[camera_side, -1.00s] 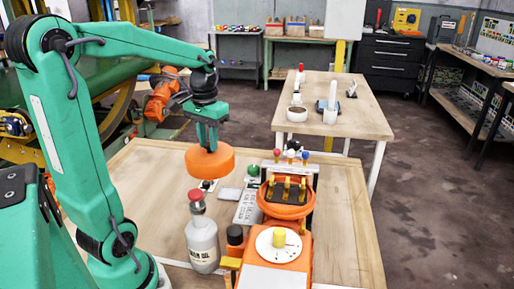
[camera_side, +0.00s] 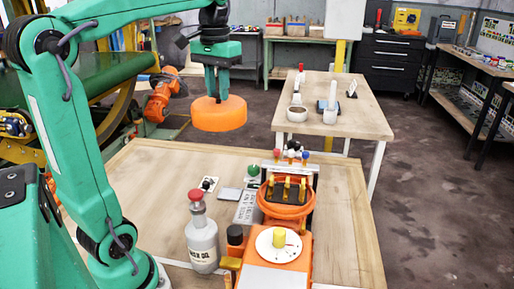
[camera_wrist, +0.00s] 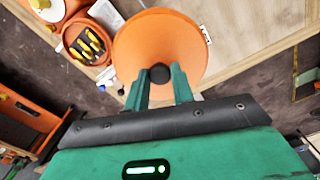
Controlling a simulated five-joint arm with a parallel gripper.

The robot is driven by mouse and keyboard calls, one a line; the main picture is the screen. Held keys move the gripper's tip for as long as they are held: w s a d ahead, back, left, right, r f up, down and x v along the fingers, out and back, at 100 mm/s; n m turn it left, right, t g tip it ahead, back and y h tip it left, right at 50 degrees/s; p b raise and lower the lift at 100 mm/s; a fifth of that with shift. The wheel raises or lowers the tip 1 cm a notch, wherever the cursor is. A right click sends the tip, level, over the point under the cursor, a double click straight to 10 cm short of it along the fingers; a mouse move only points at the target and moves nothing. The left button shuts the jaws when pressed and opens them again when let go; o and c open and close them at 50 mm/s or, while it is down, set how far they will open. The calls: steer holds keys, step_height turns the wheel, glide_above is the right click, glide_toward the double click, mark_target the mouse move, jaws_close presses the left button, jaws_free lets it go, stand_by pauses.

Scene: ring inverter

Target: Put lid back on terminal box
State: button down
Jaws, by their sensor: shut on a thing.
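The orange round lid (camera_side: 219,114) hangs level in the air above the left far part of the workbench. My gripper (camera_side: 217,92) is shut on the lid's dark knob, which shows in the wrist view (camera_wrist: 160,74) between the two green fingers. The lid also shows there as an orange disc (camera_wrist: 160,40). The open terminal box (camera_side: 287,210) is an orange round housing on the orange machine, to the right of and below the lid. Yellow terminals (camera_side: 287,187) stand inside its dark interior. In the wrist view the terminal box (camera_wrist: 68,38) is left of the lid, apart from it.
Small coloured knobs (camera_side: 291,153) stand just behind the box. The left part of the bench is mostly clear.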

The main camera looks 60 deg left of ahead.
steer(key=w+d, duration=0.3)
steer(key=d, duration=0.7)
steer(key=w+d, duration=0.3)
steer(key=d, duration=0.6)
steer(key=shift+s+d+f, duration=0.1)
steer(key=shift+d+f, duration=0.05)
steer(key=shift+f, duration=2.4)
steer(key=shift+f, duration=0.15)
steer(key=shift+f, duration=3.05)
steer(key=shift+f, duration=0.15)
